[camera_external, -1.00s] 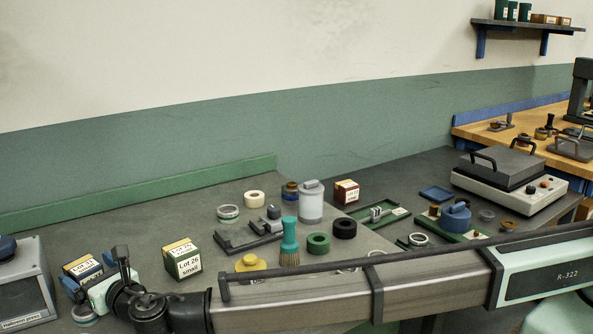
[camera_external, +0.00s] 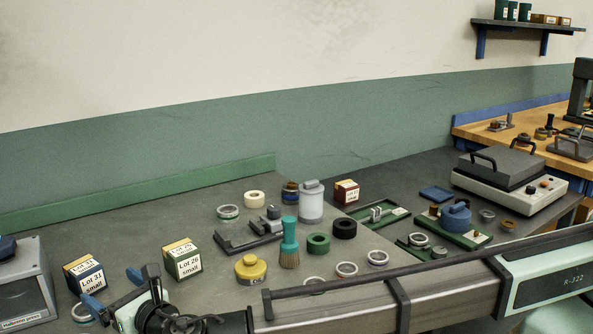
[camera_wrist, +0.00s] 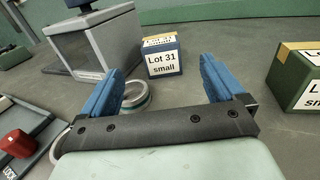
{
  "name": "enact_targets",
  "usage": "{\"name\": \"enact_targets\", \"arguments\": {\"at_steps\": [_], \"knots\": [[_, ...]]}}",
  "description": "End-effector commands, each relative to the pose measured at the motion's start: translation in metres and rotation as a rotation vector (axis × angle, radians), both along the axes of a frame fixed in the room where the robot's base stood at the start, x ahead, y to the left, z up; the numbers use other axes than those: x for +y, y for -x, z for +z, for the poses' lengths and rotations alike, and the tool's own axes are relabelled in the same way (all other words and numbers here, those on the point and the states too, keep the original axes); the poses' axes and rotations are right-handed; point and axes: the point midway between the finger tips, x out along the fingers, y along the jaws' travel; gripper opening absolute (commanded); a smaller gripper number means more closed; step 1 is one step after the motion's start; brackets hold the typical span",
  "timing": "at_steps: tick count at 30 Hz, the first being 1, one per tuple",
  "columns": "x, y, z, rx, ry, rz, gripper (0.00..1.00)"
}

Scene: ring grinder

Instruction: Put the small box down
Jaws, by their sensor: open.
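The blue "Lot 31 small" box (camera_external: 84,276) stands upright on the grey bench at left. In the wrist view the box (camera_wrist: 162,58) stands beyond the fingertips, between them in the picture. My gripper (camera_external: 112,292) is open, its two blue fingers spread, to the right and front of the box; the wrist view shows the gripper (camera_wrist: 161,72) with nothing between its fingers. A green "Lot 26 small" box (camera_external: 182,260) stands to the right; part of this box (camera_wrist: 299,78) shows at the wrist view's right edge.
A ring (camera_wrist: 135,96) lies on the bench near the left finger. A yellow weight (camera_external: 251,268) and a teal brush (camera_external: 289,245) stand further right. Bench between the two boxes is clear.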

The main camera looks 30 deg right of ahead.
Motion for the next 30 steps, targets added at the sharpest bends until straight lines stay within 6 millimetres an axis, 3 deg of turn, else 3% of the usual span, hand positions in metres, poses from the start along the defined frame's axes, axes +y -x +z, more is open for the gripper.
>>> {"name": "enact_targets", "arguments": {"at_steps": [5,15,18,25,30], "knots": [[0.000,0.000,0.007,-0.001,-0.001,0.000,0.96],[0.000,0.000,0.052,0.000,-0.002,0.000,0.96],[-0.009,0.019,0.050,0.001,0.000,0.004,0.96],[-0.006,0.016,0.010,0.000,0.003,0.001,0.96],[-0.004,0.013,-0.003,0.000,0.001,0.000,0.96]]}}
